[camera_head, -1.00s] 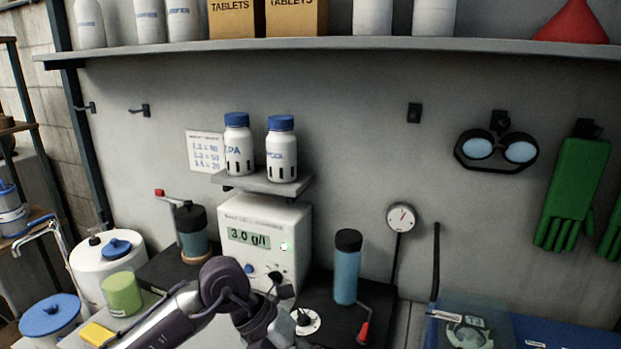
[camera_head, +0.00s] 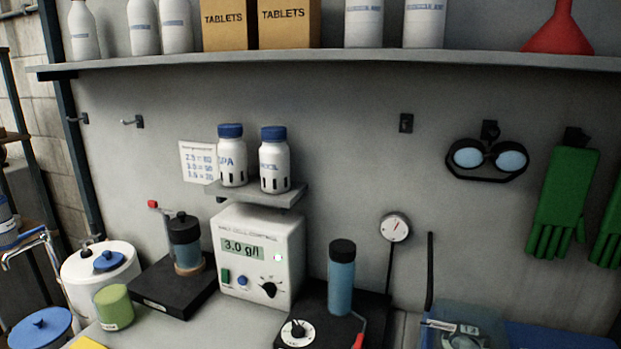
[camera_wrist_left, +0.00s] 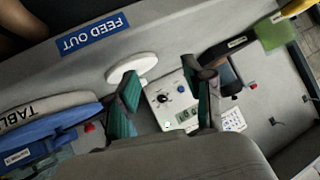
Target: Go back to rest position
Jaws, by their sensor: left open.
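My left gripper (camera_wrist_left: 166,108) shows in the left wrist view with its two green-padded fingers apart and nothing between them. A white meter box reading 3.0 g/l (camera_head: 258,252) stands on the bench in the head view. It also shows beyond the gap between my fingers in the left wrist view (camera_wrist_left: 172,98), with space between. Neither of my arms shows in the head view now. My right gripper is in neither view.
Two blue-capped bottles (camera_head: 232,160) stand on a small shelf above the meter. A blue cylinder with a black cap (camera_head: 341,280) stands right of it. A green jar (camera_head: 114,307) is at the left. Goggles (camera_head: 487,160) and green gloves (camera_head: 562,205) hang at the right.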

